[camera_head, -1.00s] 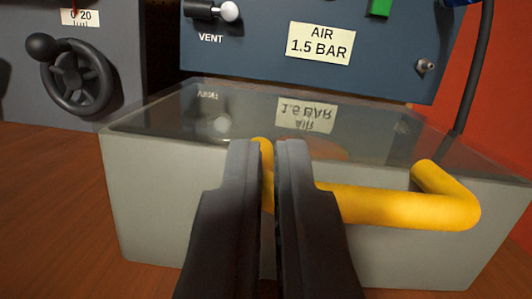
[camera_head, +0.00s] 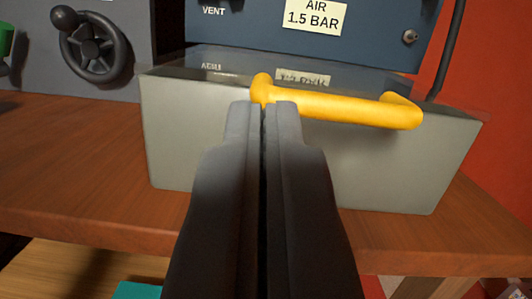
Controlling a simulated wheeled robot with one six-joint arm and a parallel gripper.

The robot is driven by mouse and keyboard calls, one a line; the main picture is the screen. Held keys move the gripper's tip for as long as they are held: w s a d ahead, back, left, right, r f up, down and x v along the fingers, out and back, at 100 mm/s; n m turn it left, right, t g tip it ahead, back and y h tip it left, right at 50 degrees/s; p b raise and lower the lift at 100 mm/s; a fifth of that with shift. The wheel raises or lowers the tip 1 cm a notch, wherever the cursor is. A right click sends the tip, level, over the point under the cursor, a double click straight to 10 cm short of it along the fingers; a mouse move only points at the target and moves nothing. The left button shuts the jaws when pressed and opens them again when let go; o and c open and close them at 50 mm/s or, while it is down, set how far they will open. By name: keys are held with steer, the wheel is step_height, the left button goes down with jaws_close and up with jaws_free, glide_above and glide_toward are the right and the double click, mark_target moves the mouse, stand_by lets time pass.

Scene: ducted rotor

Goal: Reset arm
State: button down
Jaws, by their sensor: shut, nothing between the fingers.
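My gripper (camera_head: 262,106) is in the middle of the camera_head view, its two dark fingers together with nothing between them. The fingertips overlap the left end of a yellow bar handle (camera_head: 350,109) in the picture. The handle is on the front of a grey box (camera_head: 400,165) with a glossy, see-through-looking top. I cannot tell whether the fingertips touch the handle or the box. The fingers hide part of the box front.
The box stands on a brown wooden bench (camera_head: 70,185) with its front edge below. A blue panel (camera_head: 380,40) with an air label (camera_head: 314,16) is behind. A dark handwheel (camera_head: 92,47) is at left, a red wall (camera_head: 490,70) at right. A teal thing (camera_head: 138,290) lies lower down.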

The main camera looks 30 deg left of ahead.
steer(key=shift+s+d+f, duration=1)
steer(key=shift+s+f, duration=0.25)
steer(key=shift+f, duration=0.45)
steer(key=s+a+f+m+g+h, duration=0.2)
steer(key=s+a+g+h, duration=0.15)
steer(key=a, duration=0.25)
steer(key=s+a+f+m+g+h, duration=0.2)
steer(key=s+a+m+g+h, duration=0.15)
steer(key=a, duration=0.35)
steer(key=s+r+m+t+h, duration=0.2)
steer(key=s+r+t+h, duration=0.1)
steer(key=r, duration=0.7)
steer(key=s+a+r+m+t+h, duration=0.1)
steer(key=s+r+t, duration=0.3)
steer(key=r, duration=0.5)
steer(key=shift+s+r+m+t+h, duration=0.35)
steer(key=shift+s+t+h, duration=0.05)
steer(key=shift+t+h, duration=0.5)
